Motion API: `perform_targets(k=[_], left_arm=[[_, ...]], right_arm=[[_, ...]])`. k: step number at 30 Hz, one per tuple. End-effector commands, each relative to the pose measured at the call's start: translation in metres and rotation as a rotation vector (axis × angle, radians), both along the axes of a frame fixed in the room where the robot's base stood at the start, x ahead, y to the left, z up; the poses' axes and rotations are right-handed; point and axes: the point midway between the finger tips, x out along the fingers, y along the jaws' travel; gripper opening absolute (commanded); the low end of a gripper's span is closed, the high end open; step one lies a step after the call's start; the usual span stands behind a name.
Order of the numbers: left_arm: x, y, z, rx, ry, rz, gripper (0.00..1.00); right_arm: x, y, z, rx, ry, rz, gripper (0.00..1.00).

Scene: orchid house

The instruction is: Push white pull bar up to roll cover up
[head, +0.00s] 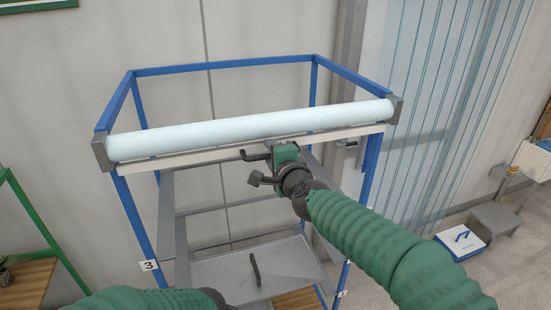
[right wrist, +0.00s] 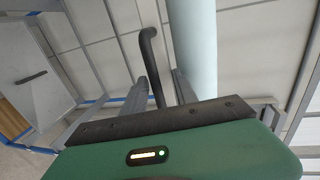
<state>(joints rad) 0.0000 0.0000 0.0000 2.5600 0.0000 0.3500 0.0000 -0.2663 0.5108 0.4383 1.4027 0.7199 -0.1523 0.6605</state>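The white pull bar (head: 200,156) runs across the front of the blue rack, just below the pale rolled cover (head: 250,128). The bar lies close under the roll, slightly higher on the right in the head view.
The blue rack frame (head: 225,66) surrounds the roll, with grey rails and a grey panel (head: 280,262) with a dark handle below. A green shelf (head: 38,220) stands at left. Clear strip curtains (head: 450,80) hang at right, near a grey step (head: 495,218) and a blue-white box (head: 462,241).

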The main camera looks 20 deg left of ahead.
Motion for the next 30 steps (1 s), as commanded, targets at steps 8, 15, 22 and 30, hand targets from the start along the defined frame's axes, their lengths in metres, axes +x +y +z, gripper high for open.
perform_targets(k=[8,15,22,30], left_arm=[[0.000,0.000,-0.040,0.000,0.000,0.000,0.36],[0.000,0.000,-0.069,0.000,0.000,0.000,0.36],[0.000,0.000,-0.079,0.000,0.000,0.000,0.36],[0.000,0.000,-0.078,0.000,0.000,0.000,0.36]], right_arm=[[-0.045,-0.031,0.005,-0.001,-0.007,-0.003,0.34],[-0.101,-0.067,0.021,-0.001,-0.008,-0.003,0.34],[-0.129,-0.087,0.031,0.000,-0.002,-0.002,0.34],[-0.132,-0.089,0.032,0.000,0.000,-0.001,0.34]])
